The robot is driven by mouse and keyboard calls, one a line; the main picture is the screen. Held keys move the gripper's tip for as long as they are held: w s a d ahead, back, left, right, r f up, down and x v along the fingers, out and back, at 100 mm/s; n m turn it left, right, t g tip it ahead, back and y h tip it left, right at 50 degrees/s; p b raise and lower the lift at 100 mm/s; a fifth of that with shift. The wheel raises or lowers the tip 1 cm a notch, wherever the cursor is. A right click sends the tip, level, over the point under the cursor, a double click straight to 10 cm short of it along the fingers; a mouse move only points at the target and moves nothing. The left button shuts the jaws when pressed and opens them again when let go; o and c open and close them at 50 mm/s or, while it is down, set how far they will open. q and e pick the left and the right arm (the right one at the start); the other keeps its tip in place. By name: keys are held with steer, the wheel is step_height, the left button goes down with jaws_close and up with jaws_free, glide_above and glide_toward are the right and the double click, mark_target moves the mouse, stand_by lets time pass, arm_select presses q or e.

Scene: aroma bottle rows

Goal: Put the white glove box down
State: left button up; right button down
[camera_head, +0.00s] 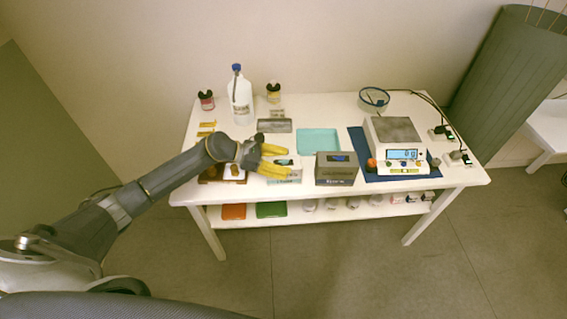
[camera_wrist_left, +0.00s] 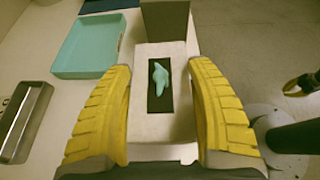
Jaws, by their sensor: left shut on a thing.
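The white glove box (camera_wrist_left: 143,125) is between the two yellow fingers of my left gripper (camera_wrist_left: 162,110) in the left wrist view. Its top has a dark slot with a teal glove (camera_wrist_left: 159,78) showing in it. In the head view my left gripper (camera_head: 275,162) is shut on the white glove box (camera_head: 290,177) near the table's front edge, and its fingers cover part of it. I cannot tell whether the box's underside touches the table. A small yellow and dark part at the wrist view's right edge looks like my right gripper (camera_wrist_left: 300,85).
A dark grey box (camera_head: 336,175) stands just right of the glove box. Behind are a teal tray (camera_head: 318,140) and a metal tray (camera_head: 273,126). A scale (camera_head: 393,132) on a blue mat is at right. A white bottle (camera_head: 240,98) stands at the back left.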

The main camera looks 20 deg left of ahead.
arm_select(q)
steer(key=shift+f, duration=0.1)
steer(key=o, duration=1.3)
steer(key=shift+o, duration=0.2)
steer(key=shift+a+r, duration=0.15)
steer(key=shift+r, duration=0.05)
steer(key=v, duration=1.1)
steer(key=shift+s+a, duration=0.15)
steer(key=shift+a, duration=0.15)
steer(key=shift+r, duration=0.15)
